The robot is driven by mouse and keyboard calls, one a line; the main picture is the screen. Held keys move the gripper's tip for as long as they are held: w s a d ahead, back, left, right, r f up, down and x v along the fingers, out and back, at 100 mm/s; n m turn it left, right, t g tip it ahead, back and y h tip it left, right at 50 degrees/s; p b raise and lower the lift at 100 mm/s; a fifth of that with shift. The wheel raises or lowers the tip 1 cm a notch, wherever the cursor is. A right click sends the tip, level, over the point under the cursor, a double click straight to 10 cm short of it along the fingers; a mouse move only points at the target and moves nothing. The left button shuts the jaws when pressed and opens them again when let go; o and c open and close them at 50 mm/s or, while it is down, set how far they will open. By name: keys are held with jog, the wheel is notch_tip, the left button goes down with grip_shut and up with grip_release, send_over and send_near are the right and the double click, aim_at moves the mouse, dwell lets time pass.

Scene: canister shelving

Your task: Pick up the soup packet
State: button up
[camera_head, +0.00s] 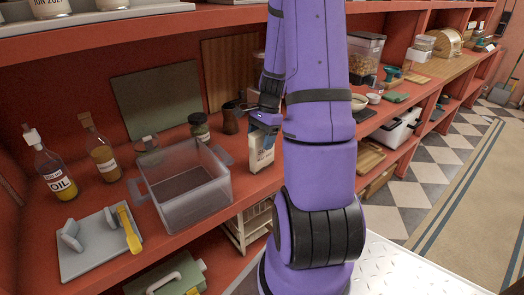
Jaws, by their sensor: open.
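The soup packet (261,156) is a small white upright packet with partly hidden lettering. It stands on the red shelf, right of the clear bin and just left of my purple arm. My gripper (264,126) is at the packet's top, reaching down from above. It is open. Its fingers hide the top of the packet, and I cannot tell whether they touch it.
A clear bin (187,207) stands left of the packet. Oil bottles (51,172), a grey board with a yellow-handled tool (95,247) and dark jars (230,120) are around it. An upper shelf (110,22) hangs above. My arm hides the shelf's middle.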

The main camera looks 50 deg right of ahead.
jog(key=shift+f, duration=0.2)
dwell(0.5)
grip_shut()
